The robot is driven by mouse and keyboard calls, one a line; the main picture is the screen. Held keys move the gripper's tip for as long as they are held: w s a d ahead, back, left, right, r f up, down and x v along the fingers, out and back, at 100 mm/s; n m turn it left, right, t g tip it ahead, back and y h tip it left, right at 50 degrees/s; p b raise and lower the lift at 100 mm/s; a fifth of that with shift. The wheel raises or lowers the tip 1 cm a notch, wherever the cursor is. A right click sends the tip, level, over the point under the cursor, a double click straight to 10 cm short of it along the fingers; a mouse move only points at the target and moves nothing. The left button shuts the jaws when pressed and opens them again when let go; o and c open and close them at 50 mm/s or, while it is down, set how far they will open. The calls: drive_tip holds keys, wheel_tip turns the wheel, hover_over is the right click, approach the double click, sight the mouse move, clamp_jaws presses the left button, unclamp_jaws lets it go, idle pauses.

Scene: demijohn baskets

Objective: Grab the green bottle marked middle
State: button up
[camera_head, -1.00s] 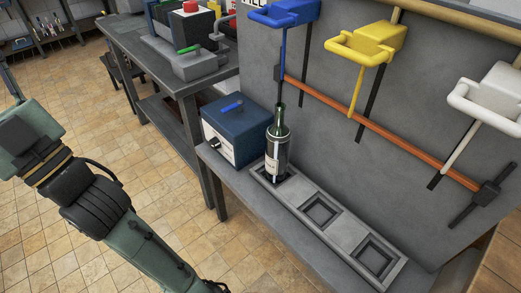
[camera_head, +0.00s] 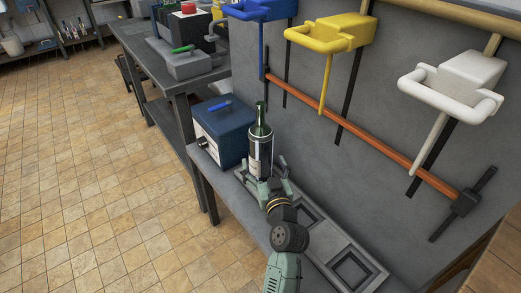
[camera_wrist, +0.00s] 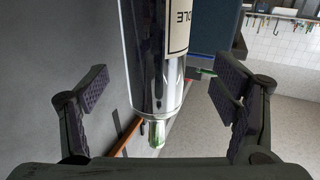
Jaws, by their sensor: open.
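A green bottle (camera_head: 261,146) with a dark body and a pale label stands upright at the far end of the grey holder tray (camera_head: 325,239). In the wrist view the bottle (camera_wrist: 150,62) hangs from the top of the picture, and its label shows the letters "OLE". My gripper (camera_head: 266,180) is at the bottle's lower part, on the near side. In the wrist view my gripper (camera_wrist: 163,92) is open, with one padded finger on each side of the bottle and gaps between. The bottle's base is partly hidden by my gripper in the head view.
A blue and white box (camera_head: 223,130) stands close left of the bottle. Blue (camera_head: 262,9), yellow (camera_head: 330,38) and white (camera_head: 455,84) handled fixtures hang on the grey wall panel, with an orange rail (camera_head: 370,142) below. The tray's nearer squares look empty.

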sight(264, 156)
drive_tip(key=x, duration=0.2)
drive_tip(key=p+x, duration=0.1)
drive_tip(key=x, duration=0.1)
drive_tip(key=p+x, duration=0.1)
drive_tip(key=x, duration=0.1)
drive_tip(key=shift+d+r, duration=0.2)
drive_tip(key=shift+d, duration=0.05)
drive_tip(key=shift+w+a+f, duration=0.1)
drive_tip(key=shift+w, duration=0.25)
clamp_jaws()
idle(0.7)
